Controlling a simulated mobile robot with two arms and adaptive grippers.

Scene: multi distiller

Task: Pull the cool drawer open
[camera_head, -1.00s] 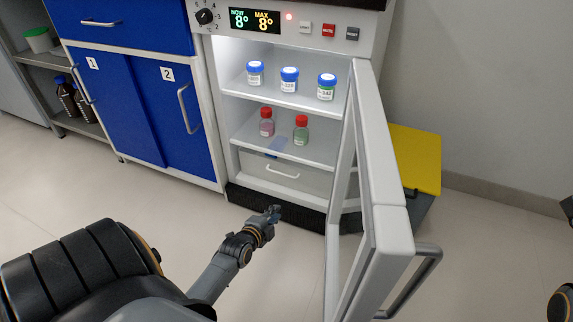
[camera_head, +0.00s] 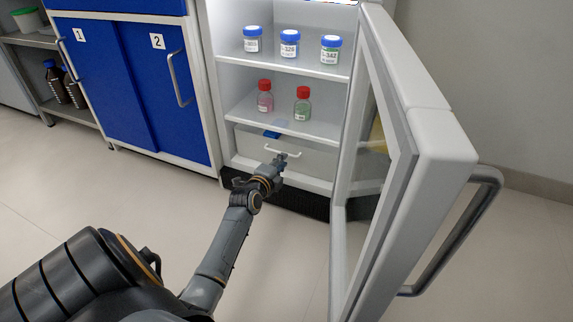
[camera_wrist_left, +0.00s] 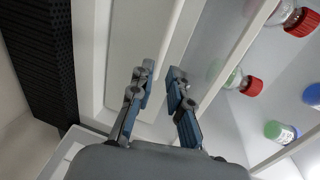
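The cool drawer (camera_head: 315,158) is the pale drawer at the bottom of the open fridge, under the lower shelf, and it looks shut. Its thin white handle (camera_head: 268,149) runs across the front. My left gripper (camera_head: 281,159) is right at the handle, overlapping its right part in the head view. In the left wrist view the left gripper (camera_wrist_left: 160,73) is open, its two blue-padded fingers apart, facing the drawer front (camera_wrist_left: 130,50). I cannot make out the handle between the fingers there, nor tell whether they touch it. My right gripper is out of view.
The fridge door (camera_head: 425,130) stands open to the right, close to the left arm's side. Bottles with red caps (camera_head: 265,98) and jars with blue lids (camera_head: 289,44) stand on the shelves above. A blue cabinet (camera_head: 140,95) is on the left. The floor in front is clear.

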